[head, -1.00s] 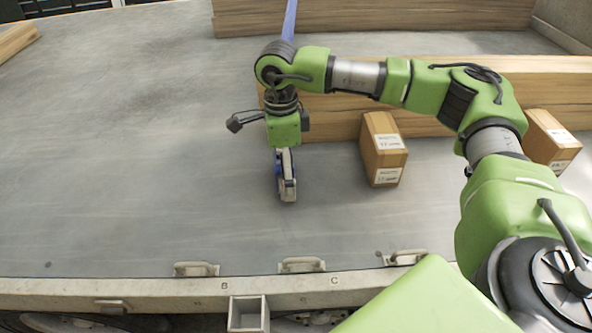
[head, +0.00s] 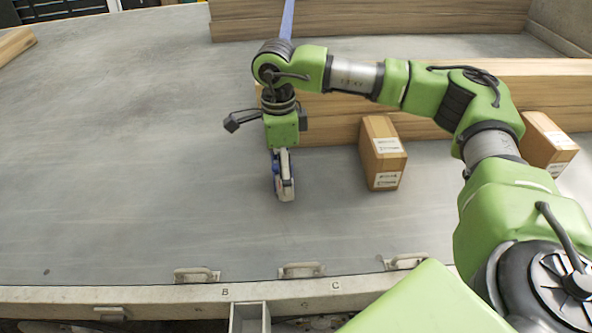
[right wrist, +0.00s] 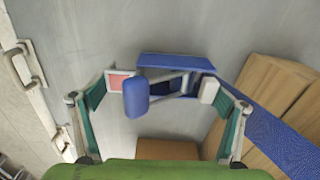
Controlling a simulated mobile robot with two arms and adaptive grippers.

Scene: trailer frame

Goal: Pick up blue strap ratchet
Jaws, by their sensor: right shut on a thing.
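The blue strap ratchet (head: 287,188) is at the end of my right arm in the head view, just over or on the grey trailer deck; I cannot tell if it touches. In the right wrist view the ratchet (right wrist: 135,98) shows a blue handle and a pale metal frame between the fingers. My right gripper (right wrist: 165,88) is shut on it, with a finger on each side. In the head view my right gripper (head: 281,160) points down and partly hides the ratchet. My left gripper is not in view.
A cardboard box (head: 383,155) stands just right of the gripper, another box (head: 548,143) farther right. Stacked wooden beams (head: 450,90) lie behind. A blue strap (head: 288,20) runs over the rear timber. The deck (head: 120,150) to the left is clear. Metal handles (head: 302,270) line the front edge.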

